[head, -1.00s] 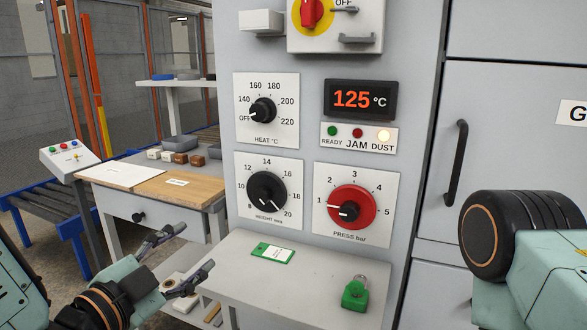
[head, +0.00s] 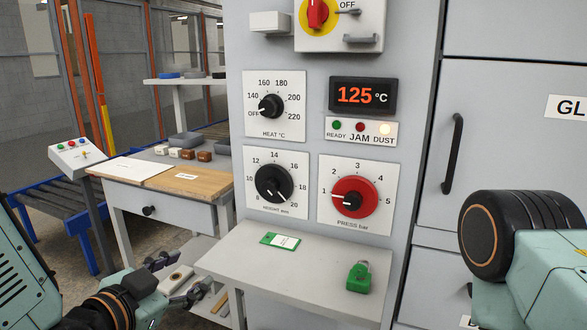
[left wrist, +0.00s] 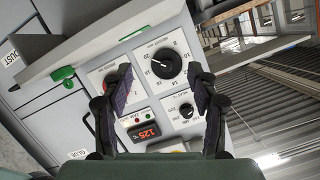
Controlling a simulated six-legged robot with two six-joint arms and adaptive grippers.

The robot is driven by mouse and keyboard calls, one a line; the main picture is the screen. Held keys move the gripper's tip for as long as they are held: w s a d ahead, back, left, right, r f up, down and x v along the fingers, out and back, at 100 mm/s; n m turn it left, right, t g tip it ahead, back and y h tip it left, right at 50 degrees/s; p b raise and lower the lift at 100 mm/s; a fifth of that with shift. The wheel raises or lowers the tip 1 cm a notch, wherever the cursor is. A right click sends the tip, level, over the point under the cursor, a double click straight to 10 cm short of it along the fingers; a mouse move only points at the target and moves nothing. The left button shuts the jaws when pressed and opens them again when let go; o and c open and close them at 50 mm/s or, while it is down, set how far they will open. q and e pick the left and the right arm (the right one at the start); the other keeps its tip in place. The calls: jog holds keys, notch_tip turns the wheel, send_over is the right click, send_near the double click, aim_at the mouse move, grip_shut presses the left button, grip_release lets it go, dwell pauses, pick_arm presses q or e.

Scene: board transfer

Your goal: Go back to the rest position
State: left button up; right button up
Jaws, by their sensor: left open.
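My left gripper (head: 178,277) is low at the left in the head view, in front of the small work table and left of the shelf below the panel. It is open and empty. In the left wrist view its two fingers (left wrist: 160,88) stand apart, with the control panel beyond them and nothing between them in contact. My right arm shows at the right edge of the head view, but its gripper is out of the picture.
The grey shelf (head: 300,285) juts out with a green tag (head: 280,240) and a green padlock (head: 359,277) on it. Above are the height knob (head: 274,183), the red press knob (head: 354,198) and a 125 °C display (head: 362,95). A wooden-topped table (head: 205,184) stands left.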

pick_arm(q)
jog(key=s+a+f+n+g+y, duration=0.2)
jog(key=s+f+n+g, duration=0.25)
jog(key=f, duration=0.65)
jog(key=s+a+f+n+g+y, duration=0.1)
jog(key=s+f+g, duration=0.3)
jog(key=s+f, duration=0.6)
jog(key=s+a+f+n+g+y, duration=0.1)
jog(key=s+f+n+g, duration=0.2)
jog(key=s+f, duration=0.7)
jog(key=s+g, duration=0.2)
jog(key=s, duration=0.4)
jog(key=shift+a+f, duration=0.4)
jog(key=shift+s+n+y, duration=0.1)
jog(key=shift+n+y, duration=0.15)
jog(key=shift+y, duration=0.05)
jog(key=shift+c, duration=0.5)
